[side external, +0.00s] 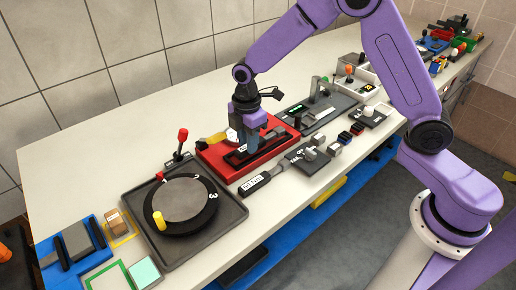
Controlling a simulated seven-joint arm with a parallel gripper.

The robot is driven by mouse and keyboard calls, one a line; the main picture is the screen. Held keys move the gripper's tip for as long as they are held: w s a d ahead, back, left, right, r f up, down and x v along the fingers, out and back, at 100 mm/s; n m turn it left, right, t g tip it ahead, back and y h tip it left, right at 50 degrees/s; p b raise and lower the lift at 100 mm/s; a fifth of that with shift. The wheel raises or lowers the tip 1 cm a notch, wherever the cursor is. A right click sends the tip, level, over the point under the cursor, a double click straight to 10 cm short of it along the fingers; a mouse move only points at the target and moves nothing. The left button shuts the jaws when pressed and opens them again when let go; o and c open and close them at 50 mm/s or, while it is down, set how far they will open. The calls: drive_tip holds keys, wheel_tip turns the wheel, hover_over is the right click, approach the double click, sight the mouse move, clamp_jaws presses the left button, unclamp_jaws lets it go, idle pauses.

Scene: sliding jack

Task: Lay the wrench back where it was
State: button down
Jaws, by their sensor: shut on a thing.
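My gripper (244,148) points down over the red tray (219,167) in the middle of the table. It is shut on a small dark part in the tray. The fingers hide most of that part, so I cannot tell its shape. A long tool with a dark, white-labelled handle (254,185) and a grey shaft lies in front of the red tray, near the table's front edge. It looks like the wrench and is apart from my gripper. A yellow piece (214,138) shows at the tray's back left, beside my gripper.
A dark tray with a round numbered dial (184,201) stands to the left, with a red-knobbed lever (181,138) behind it. A dark plate with a metal clamp (309,155) is to the right. Grey fixtures (321,107) stand farther back.

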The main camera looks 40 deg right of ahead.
drive_tip(key=shift+r, duration=1.75)
drive_tip(key=shift+s, duration=0.1)
drive_tip(key=s+d+r, duration=0.1)
drive_tip(key=s+r, duration=0.2)
drive_tip(key=s, duration=1)
drive_tip(key=s+d+r, duration=0.1)
drive_tip(key=s+r, duration=0.1)
drive_tip(key=s, duration=1)
drive_tip(key=w+a+f, duration=0.2)
drive_tip(key=w+f, duration=0.1)
drive_tip(key=w+a+f, duration=0.2)
drive_tip(key=w+f, duration=0.1)
drive_tip(key=w, duration=0.1)
drive_tip(key=w+a+f, duration=0.2)
drive_tip(key=w+f, duration=0.1)
drive_tip(key=w, duration=0.1)
drive_tip(key=shift+w+a+f, duration=0.1)
drive_tip(key=shift+w+a, duration=0.15)
drive_tip(key=shift+a, duration=0.15)
drive_tip(key=shift+w+f, duration=0.15)
drive_tip(key=shift+f, duration=0.1)
drive_tip(key=shift+a+f, duration=0.1)
drive_tip(key=shift+f, duration=1.45)
